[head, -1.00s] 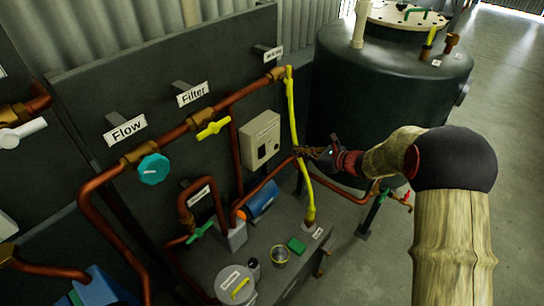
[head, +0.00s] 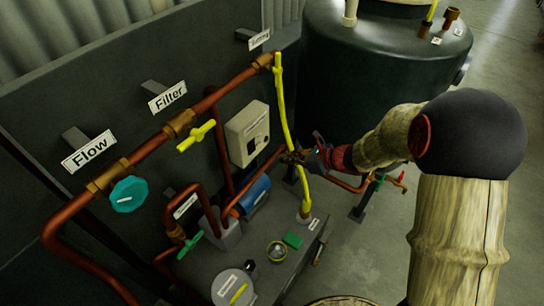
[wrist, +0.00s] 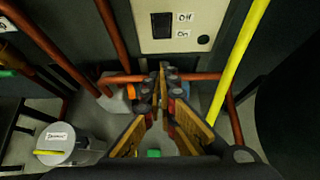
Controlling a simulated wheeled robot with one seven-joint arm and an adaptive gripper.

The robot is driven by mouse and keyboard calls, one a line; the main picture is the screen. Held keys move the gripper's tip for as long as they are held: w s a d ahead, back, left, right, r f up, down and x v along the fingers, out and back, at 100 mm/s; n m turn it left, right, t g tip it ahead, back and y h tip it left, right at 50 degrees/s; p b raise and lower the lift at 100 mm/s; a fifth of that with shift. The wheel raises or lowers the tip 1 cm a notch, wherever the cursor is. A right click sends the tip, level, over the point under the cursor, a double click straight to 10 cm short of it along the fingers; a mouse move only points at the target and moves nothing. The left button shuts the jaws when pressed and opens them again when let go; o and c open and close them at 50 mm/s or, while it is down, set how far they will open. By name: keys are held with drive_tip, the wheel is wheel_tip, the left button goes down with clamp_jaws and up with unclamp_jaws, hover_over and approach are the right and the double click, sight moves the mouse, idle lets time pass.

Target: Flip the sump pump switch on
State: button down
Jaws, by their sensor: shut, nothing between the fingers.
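The switch box (head: 247,134) is a pale beige panel on the dark wall, under the copper pipe run. In the wrist view the box (wrist: 205,18) shows a black rocker switch (wrist: 162,25) with "Off" printed at its upper right and "On" at its lower right. The rocker's position is hard to read. My gripper (head: 293,157) is to the right of and slightly below the box in the head view. In the wrist view its closed fingertips (wrist: 163,70) point up toward the box, a little below the rocker, with no contact visible. Nothing is held.
A yellow vertical pipe (head: 284,120) stands right by my gripper, close to the arm. Copper pipe (wrist: 205,76) crosses behind the fingers below the box. A large dark tank (head: 390,75) stands at the right. A yellow valve handle (head: 196,136) is left of the box.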

sight(252, 147)
drive_tip(key=b+x, duration=0.1)
drive_tip(key=x, duration=0.3)
drive_tip(key=r+b+x, duration=0.1)
drive_tip(key=x, duration=0.3)
drive_tip(key=b+x, duration=0.2)
drive_tip(key=x, duration=0.3)
drive_tip(key=shift+w+a+r, duration=0.25)
drive_tip(key=shift+a, duration=0.15)
drive_tip(key=shift+w+a+f, duration=0.2)
drive_tip(key=shift+w+a, duration=0.05)
drive_tip(key=shift+a, duration=0.05)
drive_tip(key=shift+r, duration=0.1)
